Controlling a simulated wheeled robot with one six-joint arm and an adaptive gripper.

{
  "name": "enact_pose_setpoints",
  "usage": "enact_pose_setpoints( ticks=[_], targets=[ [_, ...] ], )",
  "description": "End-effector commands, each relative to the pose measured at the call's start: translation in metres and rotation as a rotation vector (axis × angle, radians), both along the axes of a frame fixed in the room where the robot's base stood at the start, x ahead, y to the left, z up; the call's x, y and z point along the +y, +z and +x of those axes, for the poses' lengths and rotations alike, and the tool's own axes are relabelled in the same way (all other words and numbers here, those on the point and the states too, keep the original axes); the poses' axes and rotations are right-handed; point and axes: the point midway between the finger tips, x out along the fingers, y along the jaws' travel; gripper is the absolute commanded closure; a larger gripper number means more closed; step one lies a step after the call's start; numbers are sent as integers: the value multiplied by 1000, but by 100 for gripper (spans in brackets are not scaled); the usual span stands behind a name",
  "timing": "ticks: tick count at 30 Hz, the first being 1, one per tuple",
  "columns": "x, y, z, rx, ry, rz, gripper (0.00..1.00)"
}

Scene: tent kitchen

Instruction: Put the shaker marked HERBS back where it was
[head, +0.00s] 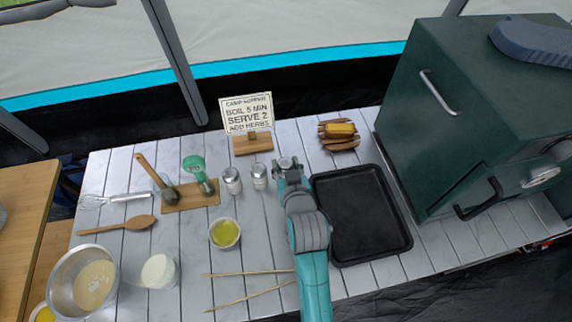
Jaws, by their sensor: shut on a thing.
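My gripper (287,168) is at the end of the teal arm, over the grey slatted table just left of the black tray. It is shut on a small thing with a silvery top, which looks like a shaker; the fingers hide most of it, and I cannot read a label. Two glass shakers with metal caps stand upright left of my gripper: a left shaker (232,181) and a right shaker (259,177), the latter close to the gripper. Their markings are too small to read. I cannot tell whether the held thing touches the table.
A black tray (403,246) lies right of my arm, beside a green oven (440,150). A recipe sign (246,112) and a wooden dish (340,146) stand behind.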

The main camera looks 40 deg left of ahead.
Motion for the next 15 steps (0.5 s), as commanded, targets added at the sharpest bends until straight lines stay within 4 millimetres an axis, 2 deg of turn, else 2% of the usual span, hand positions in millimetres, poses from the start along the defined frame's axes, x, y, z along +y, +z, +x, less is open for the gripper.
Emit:
enact_pose_setpoints(
  ticks=[6, 7, 9, 10, 15],
  targets=[
    [0, -3, 0, 0, 0, 0, 94],
    [0, -3, 0, 0, 0, 0, 51],
    [0, -2, 0, 0, 0, 0, 34],
    [0, -2, 0, 0, 0, 0, 31],
    [0, -2, 0, 0, 0, 0, 31]
  ],
)
